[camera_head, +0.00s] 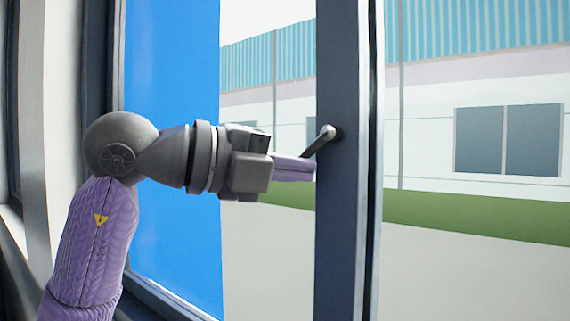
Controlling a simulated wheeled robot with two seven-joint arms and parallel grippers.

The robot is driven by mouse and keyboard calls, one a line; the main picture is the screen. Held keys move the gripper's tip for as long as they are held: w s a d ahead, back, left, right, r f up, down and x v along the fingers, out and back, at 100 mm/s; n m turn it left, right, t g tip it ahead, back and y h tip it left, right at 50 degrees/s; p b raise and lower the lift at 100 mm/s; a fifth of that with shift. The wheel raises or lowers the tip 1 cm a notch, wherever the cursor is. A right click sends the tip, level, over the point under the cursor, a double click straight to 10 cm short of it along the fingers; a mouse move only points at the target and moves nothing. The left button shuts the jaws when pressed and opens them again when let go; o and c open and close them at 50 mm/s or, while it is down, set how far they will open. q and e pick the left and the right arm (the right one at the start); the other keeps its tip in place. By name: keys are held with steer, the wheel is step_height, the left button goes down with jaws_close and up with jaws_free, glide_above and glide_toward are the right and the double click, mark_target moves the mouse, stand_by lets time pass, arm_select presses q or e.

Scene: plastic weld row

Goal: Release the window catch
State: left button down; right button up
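The window catch (322,137) is a small grey lever on the dark upright window frame (342,230). Its rounded pivot end sits against the frame and its arm slants down to the left. My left gripper (306,170) reaches in from the left with its purple fingers at the lower end of the lever. The fingers look close together, seen from the side. I cannot tell whether they touch the lever or have any of it between them. My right gripper is not in view.
A blue panel (170,60) stands behind my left arm. Through the glass are a pale building (430,145) with a teal upper band, a grass strip (470,215) and grey paving. A dark frame and pale wall (62,100) border the left side.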

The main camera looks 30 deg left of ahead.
arm_select(q)
steer(key=shift+a+r, duration=0.25)
steer(key=shift+r, duration=0.1)
steer(key=shift+w+a+r+m+y+p, duration=0.15)
steer(key=shift+a+r+m+p, duration=0.15)
steer(key=shift+r+p, duration=0.55)
steer(key=shift+s+a+r+m+y+p, duration=0.15)
steer(key=shift+a+r+m+p, duration=0.15)
steer(key=shift+p, duration=1)
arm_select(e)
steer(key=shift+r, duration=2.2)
arm_select(q)
steer(key=shift+r, duration=0.2)
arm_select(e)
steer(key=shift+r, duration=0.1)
